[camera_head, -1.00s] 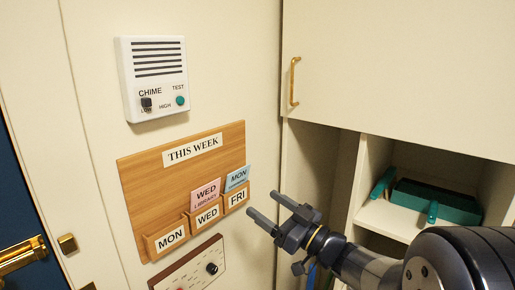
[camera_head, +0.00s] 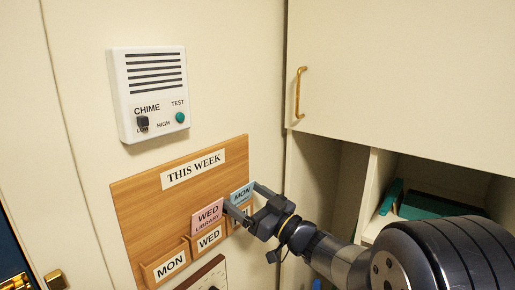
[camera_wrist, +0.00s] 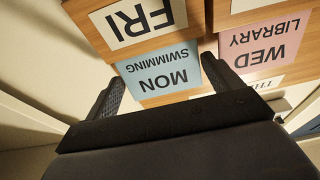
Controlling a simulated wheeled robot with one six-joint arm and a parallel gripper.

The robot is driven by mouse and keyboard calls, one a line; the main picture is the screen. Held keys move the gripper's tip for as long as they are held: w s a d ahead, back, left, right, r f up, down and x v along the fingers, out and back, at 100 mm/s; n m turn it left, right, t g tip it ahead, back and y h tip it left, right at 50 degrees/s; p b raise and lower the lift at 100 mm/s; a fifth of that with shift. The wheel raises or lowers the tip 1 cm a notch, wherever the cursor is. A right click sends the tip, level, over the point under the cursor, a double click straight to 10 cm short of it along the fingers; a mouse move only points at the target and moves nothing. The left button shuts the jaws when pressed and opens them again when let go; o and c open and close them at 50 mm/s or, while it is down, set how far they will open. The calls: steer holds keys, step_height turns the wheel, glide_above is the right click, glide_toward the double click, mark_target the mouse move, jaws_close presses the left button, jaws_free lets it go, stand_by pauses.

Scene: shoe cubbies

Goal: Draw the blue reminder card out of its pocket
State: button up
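The blue card (camera_head: 241,192), printed MON, stands in the FRI pocket at the right end of the wooden THIS WEEK board (camera_head: 150,200). In the wrist view the blue card (camera_wrist: 160,72) appears upside down, reading MON SWIMMING, with its lower part inside the FRI pocket (camera_wrist: 190,12). My gripper (camera_head: 243,198) is open at the card, and partly hides the FRI pocket in the head view. In the wrist view my gripper (camera_wrist: 166,82) has one finger on each side of the card. I cannot tell whether either finger touches it.
A pink WED LIBRARY card (camera_head: 207,216) stands in the WED pocket (camera_head: 209,238), close to my gripper. The MON pocket (camera_head: 167,266) is at the left. A chime box (camera_head: 150,92) hangs above the board. A cabinet with a brass handle (camera_head: 299,92) and cubbies is at the right.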

steer(key=c, duration=0.4)
steer(key=shift+r, duration=0.1)
steer(key=shift+s+d+r+p, duration=0.15)
steer(key=shift+d+r+p, duration=0.1)
steer(key=shift+r+p, duration=0.7)
steer(key=shift+s+d+r+p, duration=0.2)
steer(key=shift+r+p, duration=0.4)
steer(key=shift+r, duration=0.6)
steer(key=shift+s+d+r+p, duration=0.15)
steer(key=shift+d+r+p, duration=0.1)
steer(key=shift+r+p, duration=0.7)
steer(key=shift+r, duration=0.1)
steer(key=shift+s+d, duration=0.1)
steer(key=s+d+r, duration=0.1)
steer(key=s+d, duration=0.3)
steer(key=d, duration=0.1)
steer(key=shift+d+r+p, duration=0.15)
steer(key=shift+r+p, duration=0.1)
steer(key=shift+p, duration=0.1)
